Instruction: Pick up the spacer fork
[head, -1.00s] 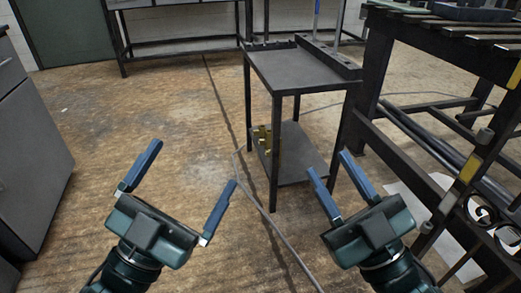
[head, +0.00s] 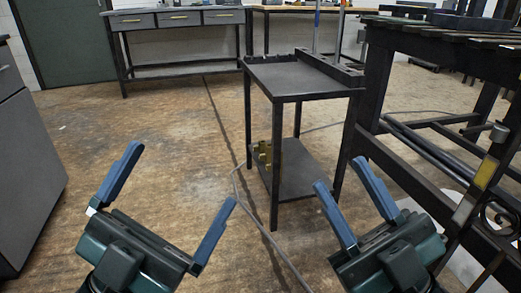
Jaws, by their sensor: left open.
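A small brass-coloured notched piece (head: 264,153) shows at the left edge of the dark cart's lower shelf. It may be the spacer fork, but it is too small to be sure. My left gripper (head: 184,174) is open and empty over the floor, to the left of the cart and nearer to me. My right gripper (head: 340,172) is open and empty, with its blue fingers closer together. It appears in front of the cart's right side, apart from the brass-coloured piece.
A heavy slatted workbench (head: 450,38) with metalwork below fills the right side. A grey cabinet (head: 28,150) stands at left. A drawer bench (head: 178,19) is at the back.

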